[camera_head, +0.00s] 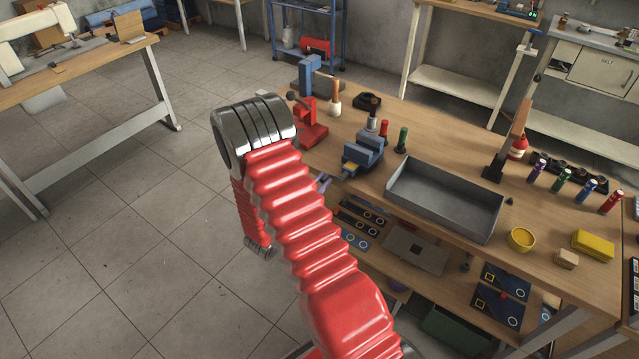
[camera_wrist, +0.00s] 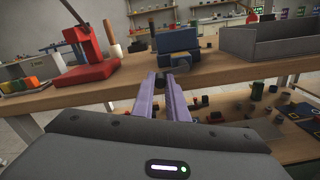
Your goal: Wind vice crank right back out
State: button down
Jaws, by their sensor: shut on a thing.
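The blue-grey vice (camera_head: 362,152) stands at the near edge of the wooden workbench. In the wrist view the vice (camera_wrist: 178,42) is straight ahead, above and beyond my fingertips. My gripper (camera_wrist: 164,78) has two purple fingers reaching forward to just under the vice's front. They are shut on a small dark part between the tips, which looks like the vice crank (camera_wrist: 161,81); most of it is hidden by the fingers. In the head view my gripper (camera_head: 322,183) shows only as a bit of purple beside the vice, mostly behind my red arm.
A red press (camera_wrist: 88,50) stands left of the vice, with a wooden-handled tool (camera_wrist: 112,40) between. A grey open tray (camera_head: 445,205) is to the right. The bench edge and a lower shelf with panels (camera_head: 500,290) lie close below my gripper. Floor at left is clear.

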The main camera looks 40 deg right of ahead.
jog(key=shift+s+f, duration=0.1)
jog(key=c, duration=1.7)
grip_release()
jog(key=shift+c, duration=0.2)
jog(key=v, duration=1.3)
jog(key=shift+a, duration=0.45)
